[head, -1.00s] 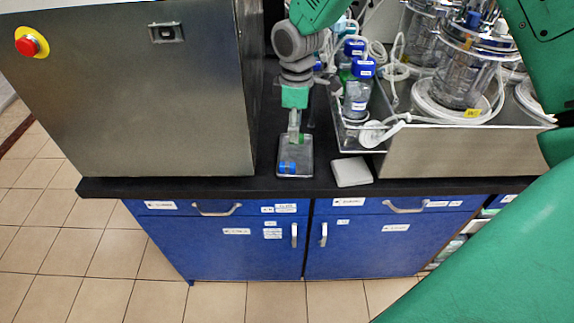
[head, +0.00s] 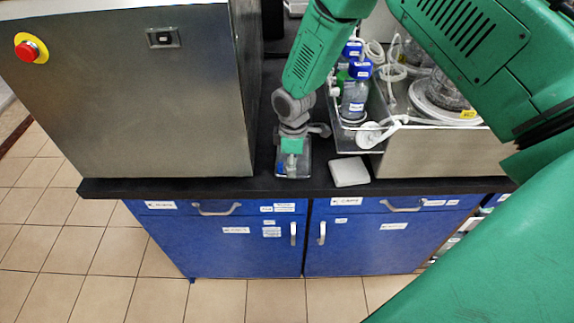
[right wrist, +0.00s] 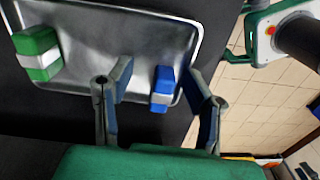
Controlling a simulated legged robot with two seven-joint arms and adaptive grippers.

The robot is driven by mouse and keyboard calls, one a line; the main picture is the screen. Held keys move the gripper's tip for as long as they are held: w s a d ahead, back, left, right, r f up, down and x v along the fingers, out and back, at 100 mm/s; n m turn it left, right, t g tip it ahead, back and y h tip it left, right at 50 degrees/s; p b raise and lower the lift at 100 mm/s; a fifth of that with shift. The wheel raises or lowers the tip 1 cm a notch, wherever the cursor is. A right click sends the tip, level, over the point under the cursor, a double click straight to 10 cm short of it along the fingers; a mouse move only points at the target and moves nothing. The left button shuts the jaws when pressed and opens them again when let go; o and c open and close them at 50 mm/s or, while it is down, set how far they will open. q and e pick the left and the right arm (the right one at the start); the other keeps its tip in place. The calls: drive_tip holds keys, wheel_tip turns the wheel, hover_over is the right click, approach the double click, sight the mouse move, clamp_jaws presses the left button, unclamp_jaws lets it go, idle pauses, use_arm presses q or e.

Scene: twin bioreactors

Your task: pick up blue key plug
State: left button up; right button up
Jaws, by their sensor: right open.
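The blue key plug (right wrist: 162,89), blue with a white band, lies near one edge of a shallow metal tray (right wrist: 98,18) in the right wrist view. A green plug with a white band (right wrist: 37,54) lies in the same tray, farther left. My right gripper (right wrist: 159,76) is open, with one finger on each side of the blue plug and a gap on both sides. In the head view the right gripper (head: 291,167) is over the tray (head: 305,168) and hides most of it and the plugs. My left gripper is not in view.
A white flat box (head: 349,172) lies right of the tray on the black counter (head: 215,188). A large metal cabinet (head: 150,100) stands left. A metal bench tray (head: 440,153) with blue-capped bottles (head: 355,92) and tubing stands right. The counter's front edge is close.

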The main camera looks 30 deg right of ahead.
drive_tip(key=shift+f, duration=0.35)
drive_tip(key=shift+a, duration=0.45)
drive_tip(key=c, duration=0.3)
drive_tip(key=shift+a, duration=0.1)
clamp_jaws()
